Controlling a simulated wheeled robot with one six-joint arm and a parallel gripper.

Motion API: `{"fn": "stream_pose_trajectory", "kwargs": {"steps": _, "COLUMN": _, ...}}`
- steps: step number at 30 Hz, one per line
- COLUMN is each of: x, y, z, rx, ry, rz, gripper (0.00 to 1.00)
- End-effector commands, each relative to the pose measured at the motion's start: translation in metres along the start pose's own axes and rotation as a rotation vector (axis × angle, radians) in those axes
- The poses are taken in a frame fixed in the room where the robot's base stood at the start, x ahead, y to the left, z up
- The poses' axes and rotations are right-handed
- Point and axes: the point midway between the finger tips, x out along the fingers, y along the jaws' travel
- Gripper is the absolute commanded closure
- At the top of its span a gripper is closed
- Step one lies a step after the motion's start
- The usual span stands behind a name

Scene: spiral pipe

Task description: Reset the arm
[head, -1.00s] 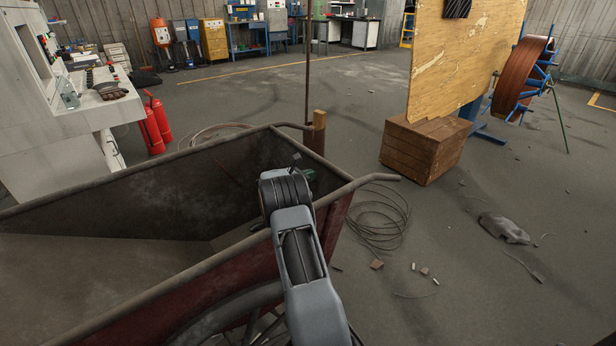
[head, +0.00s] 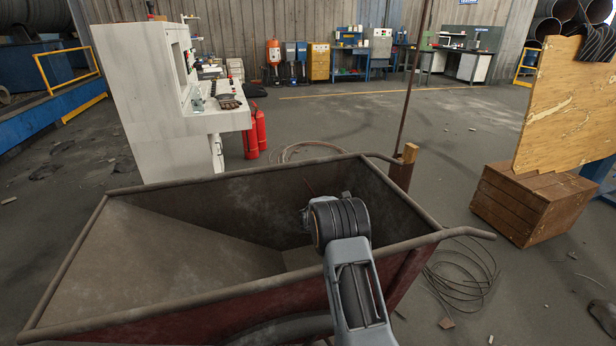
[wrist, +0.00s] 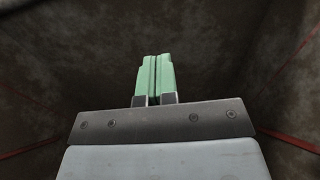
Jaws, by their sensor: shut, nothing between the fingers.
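My arm (head: 352,270) reaches forward over the near rim of a rusty red cart in the head view, with its wrist end inside the cart's tub. In the wrist view my gripper (wrist: 154,75) has two green fingers side by side, shut with nothing between them. The fingers point toward a dark, dirty surface that looks like the inside of the tub. In the head view the fingers are hidden behind the wrist.
The cart's metal rim (head: 215,178) surrounds my wrist. A wooden crate (head: 535,203) and coiled cable (head: 462,275) lie to the right. A white console (head: 160,100) and red fire extinguishers (head: 250,132) stand behind. Open floor lies beyond.

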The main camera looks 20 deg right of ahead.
Motion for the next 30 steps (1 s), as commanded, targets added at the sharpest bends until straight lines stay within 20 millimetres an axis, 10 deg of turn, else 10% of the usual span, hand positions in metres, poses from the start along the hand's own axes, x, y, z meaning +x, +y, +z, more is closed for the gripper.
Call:
{"fn": "stream_pose_trajectory", "kwargs": {"steps": 5, "x": -0.004, "y": -0.002, "z": 0.007, "rx": 0.015, "ry": 0.011, "rz": -0.003, "gripper": 1.0}}
{"fn": "stream_pose_trajectory", "kwargs": {"steps": 11, "x": -0.04, "y": -0.031, "z": 0.07, "rx": 0.2, "ry": 0.175, "rz": -0.053, "gripper": 1.0}}
{"fn": "stream_pose_trajectory", "kwargs": {"steps": 21, "x": -0.171, "y": -0.152, "z": 0.194, "rx": 0.809, "ry": 0.746, "rz": -0.306, "gripper": 1.0}}
{"fn": "stream_pose_trajectory", "kwargs": {"steps": 30, "x": -0.27, "y": -0.243, "z": 0.247, "rx": 1.214, "ry": 1.18, "rz": -0.624, "gripper": 1.0}}
